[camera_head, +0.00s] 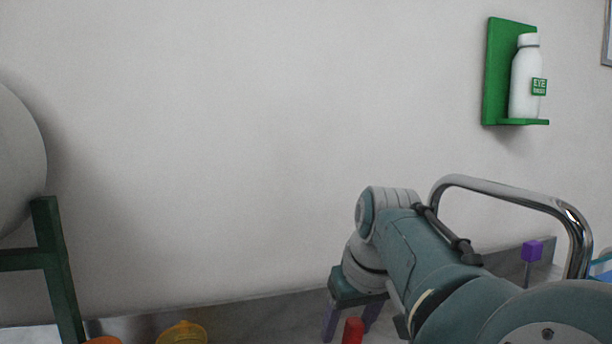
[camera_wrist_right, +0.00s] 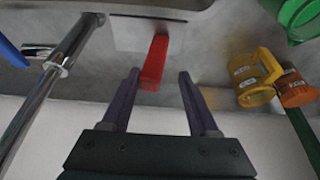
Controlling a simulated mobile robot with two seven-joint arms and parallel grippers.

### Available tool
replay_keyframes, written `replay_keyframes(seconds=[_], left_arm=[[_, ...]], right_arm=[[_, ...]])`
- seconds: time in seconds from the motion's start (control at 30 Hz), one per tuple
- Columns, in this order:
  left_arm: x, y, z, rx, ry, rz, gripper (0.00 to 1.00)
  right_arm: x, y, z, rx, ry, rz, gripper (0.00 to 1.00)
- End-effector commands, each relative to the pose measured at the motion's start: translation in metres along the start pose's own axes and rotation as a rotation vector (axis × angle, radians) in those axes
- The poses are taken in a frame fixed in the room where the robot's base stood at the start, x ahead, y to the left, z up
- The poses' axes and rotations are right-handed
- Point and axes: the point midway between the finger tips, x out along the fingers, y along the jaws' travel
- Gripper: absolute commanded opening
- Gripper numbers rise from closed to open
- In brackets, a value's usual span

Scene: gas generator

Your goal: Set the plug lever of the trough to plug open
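A red lever (camera_head: 353,331) stands upright at the bottom of the head view. In the right wrist view the red lever (camera_wrist_right: 156,60) rises from a pale square plate on the grey trough (camera_wrist_right: 210,45). My right gripper (camera_head: 350,328) points down over it. In the wrist view the two purple fingers of the right gripper (camera_wrist_right: 160,75) are open, one on each side of the lever, with gaps on both sides. A purple block on a post (camera_head: 532,251) stands further right, near the chrome tap. No label shows which is the plug lever. My left gripper is out of view.
A curved chrome tap pipe (camera_head: 510,190) rises right of my right arm. A yellow container (camera_head: 182,332) sits at the bottom left, beside a dark green stand (camera_head: 48,240). Orange (camera_wrist_right: 295,92) and green (camera_wrist_right: 300,18) containers lie right in the wrist view. An eyewash bottle (camera_head: 526,80) hangs on the wall.

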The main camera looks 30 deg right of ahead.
Motion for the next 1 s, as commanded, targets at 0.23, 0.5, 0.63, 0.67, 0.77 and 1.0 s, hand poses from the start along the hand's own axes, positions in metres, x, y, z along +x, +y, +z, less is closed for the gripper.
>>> replay_keyframes(seconds=[0.23,0.5,0.63,0.67,0.77,1.0], left_arm=[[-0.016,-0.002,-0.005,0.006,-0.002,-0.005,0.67],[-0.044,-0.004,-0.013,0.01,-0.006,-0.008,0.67],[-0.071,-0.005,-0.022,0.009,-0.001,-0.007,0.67],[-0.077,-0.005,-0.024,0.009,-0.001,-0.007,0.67],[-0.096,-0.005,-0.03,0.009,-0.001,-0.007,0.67],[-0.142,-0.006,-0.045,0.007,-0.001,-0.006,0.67]], right_arm=[[-0.059,0.0,-0.002,0.001,0.005,0.003,0.6],[-0.121,0.007,-0.002,-0.004,0.0,0.024,0.6],[-0.143,0.017,0.0,-0.01,0.008,0.057,0.6],[-0.148,0.019,0.001,-0.013,0.01,0.063,0.6],[-0.165,0.025,0.003,-0.023,0.015,0.084,0.6],[-0.208,0.033,0.009,-0.061,0.028,0.12,0.6]])
